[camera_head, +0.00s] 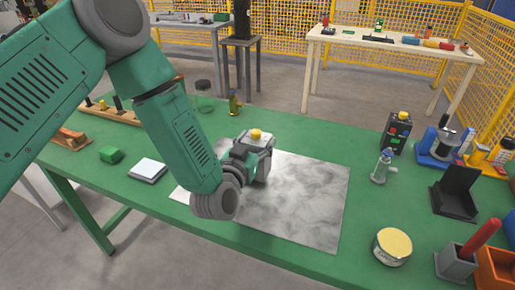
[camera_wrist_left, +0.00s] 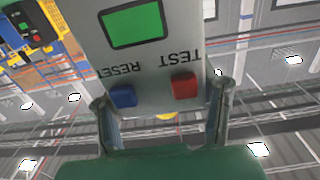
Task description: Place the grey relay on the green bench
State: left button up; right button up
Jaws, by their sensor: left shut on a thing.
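The grey relay (camera_wrist_left: 150,65) fills the upper middle of the left wrist view, upside down, with a green screen, a blue RESET button and a red TEST button. In the head view the grey relay (camera_head: 263,157) shows a yellow knob on top, over the mottled grey sheet on the green bench (camera_head: 310,142). My left gripper (camera_head: 246,160) is shut on the relay, with a finger on each side in the left wrist view (camera_wrist_left: 163,108). My arm hides part of the relay, and I cannot tell whether its underside touches the sheet. My right gripper is not in view.
The grey sheet (camera_head: 305,200) lies mid-bench. A white-topped block (camera_head: 148,169) and a green block (camera_head: 111,154) are left. A round tin (camera_head: 392,246), a small bottle (camera_head: 382,166) and a black device (camera_head: 396,132) are right. Bare bench lies behind the sheet.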

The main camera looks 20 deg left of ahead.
pick_arm(q)
jog(key=shift+a+f, duration=0.2)
jog(key=shift+f, duration=0.75)
jog(key=o, duration=1.6)
jog(key=shift+d, duration=0.15)
jog(key=s, duration=1.2)
jog(key=shift+a, duration=0.3)
